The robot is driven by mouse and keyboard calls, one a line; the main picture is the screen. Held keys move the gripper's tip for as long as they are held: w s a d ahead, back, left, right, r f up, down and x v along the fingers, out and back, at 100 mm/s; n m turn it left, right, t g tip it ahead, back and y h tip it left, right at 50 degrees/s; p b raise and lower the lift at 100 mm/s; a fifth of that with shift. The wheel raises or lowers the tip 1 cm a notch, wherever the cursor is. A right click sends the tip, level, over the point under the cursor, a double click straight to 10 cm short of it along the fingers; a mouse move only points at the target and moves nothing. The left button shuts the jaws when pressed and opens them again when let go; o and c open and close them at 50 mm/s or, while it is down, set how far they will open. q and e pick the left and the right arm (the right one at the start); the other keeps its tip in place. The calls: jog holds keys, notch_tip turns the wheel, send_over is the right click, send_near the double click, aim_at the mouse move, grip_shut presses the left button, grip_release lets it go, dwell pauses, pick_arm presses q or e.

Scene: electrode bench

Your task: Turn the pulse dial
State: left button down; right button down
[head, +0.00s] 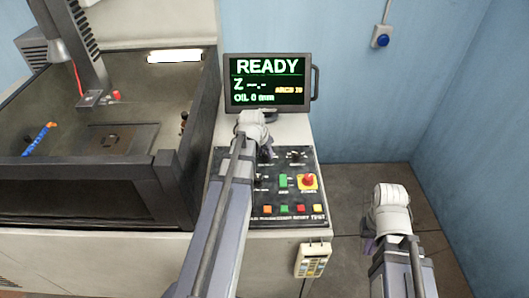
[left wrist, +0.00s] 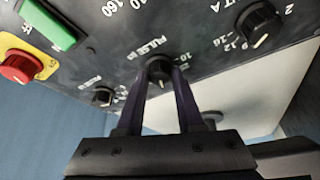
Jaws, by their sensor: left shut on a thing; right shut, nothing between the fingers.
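The pulse dial (left wrist: 159,69) is a round black knob with a pale pointer line, with the word PULSE printed beside it on the dark panel. My left gripper (left wrist: 158,82) is shut on it, one finger on each side. In the head view my left gripper (head: 268,156) is at the upper part of the control panel (head: 233,193), and my arm hides most of the dial there. My right gripper (head: 370,244) is shut and empty, low at the right, apart from the panel and mostly hidden by its own wrist.
A second black dial (left wrist: 261,27) and a smaller knob (left wrist: 103,95) flank the pulse dial. A green button (left wrist: 48,22) and a red emergency button (left wrist: 20,66) are nearby. The screen (head: 268,82) above reads READY. A keypad pendant (head: 312,260) hangs at the front.

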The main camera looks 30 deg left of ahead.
pick_arm(q)
jog(key=n, duration=0.2)
jog(key=n+y, duration=0.2)
jog(key=n, duration=0.1)
jog(key=shift+d+n+g, duration=0.25)
jog(key=shift+n+g, duration=0.05)
jog(key=n, duration=0.1)
jog(key=n+g, duration=0.1)
jog(key=n, duration=0.1)
jog(key=n+y, duration=0.1)
jog(key=shift+w+d, duration=0.1)
jog(key=shift+w, duration=0.15)
jog(key=n+g, duration=0.1)
jog(key=n, duration=0.2)
jog(key=n+g+y, duration=0.1)
jog(key=n, duration=0.1)
jog(key=shift+w+n, duration=0.15)
jog(key=shift+n, duration=0.25)
jog(key=shift+n+g, duration=0.8)
jog(key=shift+n, duration=0.8)
jog(key=shift+d+n, duration=0.1)
jog(key=shift+n, duration=0.2)
jog(key=c, duration=0.5)
grip_release()
jog(key=shift+c, duration=0.2)
